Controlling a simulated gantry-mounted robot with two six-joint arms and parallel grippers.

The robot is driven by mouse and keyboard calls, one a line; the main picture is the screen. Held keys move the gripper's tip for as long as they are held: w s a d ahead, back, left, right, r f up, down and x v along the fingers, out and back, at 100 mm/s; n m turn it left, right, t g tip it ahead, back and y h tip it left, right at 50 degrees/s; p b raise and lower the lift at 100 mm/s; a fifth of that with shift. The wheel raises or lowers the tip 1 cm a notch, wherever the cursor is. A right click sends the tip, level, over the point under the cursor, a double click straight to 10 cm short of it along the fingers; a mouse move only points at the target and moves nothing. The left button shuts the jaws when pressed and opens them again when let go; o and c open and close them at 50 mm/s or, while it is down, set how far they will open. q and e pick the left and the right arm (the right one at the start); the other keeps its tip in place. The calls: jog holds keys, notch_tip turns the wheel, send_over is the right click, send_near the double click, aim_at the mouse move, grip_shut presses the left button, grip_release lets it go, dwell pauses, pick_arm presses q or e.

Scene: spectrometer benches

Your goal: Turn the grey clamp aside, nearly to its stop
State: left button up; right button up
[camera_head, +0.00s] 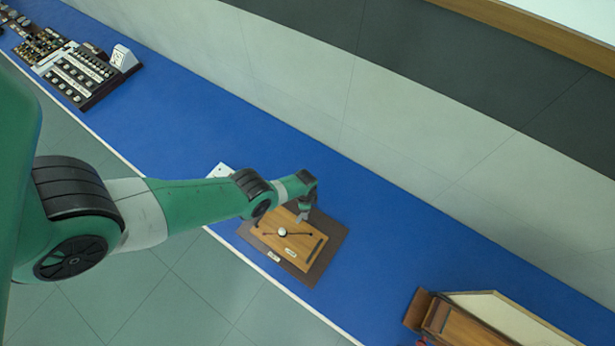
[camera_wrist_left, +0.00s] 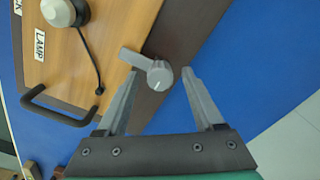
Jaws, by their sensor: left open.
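The grey clamp (camera_wrist_left: 160,76) is a round knob with a white line and a flat grey arm that points to the upper left in the left wrist view. It sits at the edge of a wooden board (camera_wrist_left: 115,20), the arm reaching over the wood. My left gripper (camera_wrist_left: 160,72) is open, its fingertips on either side of the knob. The left fingertip is close to the clamp's arm; I cannot tell if they touch. In the head view my left gripper (camera_head: 304,214) is over the board's far edge and hides the clamp. My right gripper is not in view.
The board carries a pale round lamp (camera_wrist_left: 62,10) with a dark cable, a "LAMP" label and a black handle (camera_wrist_left: 60,112). It rests on a brown base (camera_head: 333,240) on the blue bench (camera_head: 400,225). A wooden box (camera_head: 455,325) stands at the lower right.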

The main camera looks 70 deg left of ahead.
pick_arm(q)
grip_shut()
dwell(0.4)
jog(key=shift+n, duration=0.3)
jog(key=n, duration=0.8)
jog(key=shift+n, duration=0.4)
jog(key=n, duration=0.4)
jog(key=shift+n, duration=2.5)
